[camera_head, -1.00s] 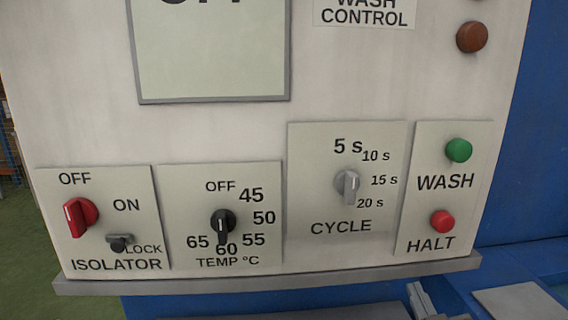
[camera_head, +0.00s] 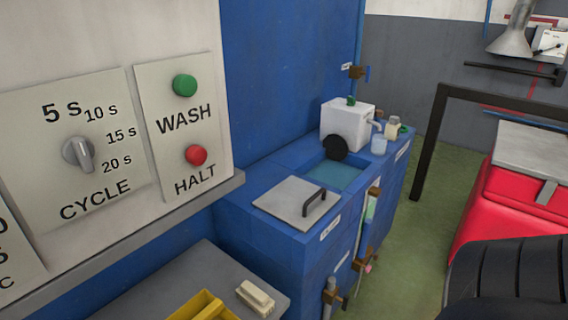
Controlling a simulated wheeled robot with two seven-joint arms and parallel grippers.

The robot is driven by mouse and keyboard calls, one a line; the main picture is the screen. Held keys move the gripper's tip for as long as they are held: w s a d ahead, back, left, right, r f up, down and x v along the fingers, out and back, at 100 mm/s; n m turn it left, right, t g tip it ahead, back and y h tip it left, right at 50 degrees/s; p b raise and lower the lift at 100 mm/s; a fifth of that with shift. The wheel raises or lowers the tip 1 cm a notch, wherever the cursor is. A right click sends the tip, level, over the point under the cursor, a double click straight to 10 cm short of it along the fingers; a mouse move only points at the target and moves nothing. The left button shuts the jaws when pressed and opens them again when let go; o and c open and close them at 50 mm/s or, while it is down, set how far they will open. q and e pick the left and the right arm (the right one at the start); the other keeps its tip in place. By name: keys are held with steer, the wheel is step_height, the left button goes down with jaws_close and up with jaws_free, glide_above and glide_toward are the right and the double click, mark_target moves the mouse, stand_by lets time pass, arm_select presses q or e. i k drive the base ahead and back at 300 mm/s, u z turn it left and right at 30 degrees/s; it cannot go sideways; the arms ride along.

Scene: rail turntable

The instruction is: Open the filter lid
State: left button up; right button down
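A flat grey lid (camera_head: 283,203) with a dark arched handle (camera_head: 315,202) lies closed on the near part of the blue tank unit (camera_head: 262,245). It is the only lid of this kind in view; its label is too small to read. Behind it is an open basin of bluish liquid (camera_head: 336,174). Neither of my grippers is in view.
The wash control panel (camera_head: 100,130) fills the left. A grey shelf (camera_head: 180,285) below holds a yellow tray (camera_head: 203,306) and a cream brush-like block (camera_head: 256,297). A white box (camera_head: 347,125) stands behind the basin. Green floor (camera_head: 400,235) is clear between the unit and a red machine (camera_head: 505,215).

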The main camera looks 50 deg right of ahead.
mark_target(297, 202)
steer(key=z, duration=1.2)
steer(key=k, duration=0.25)
steer(key=z, duration=1)
steer(key=i, duration=0.95)
steer(key=u, duration=0.35)
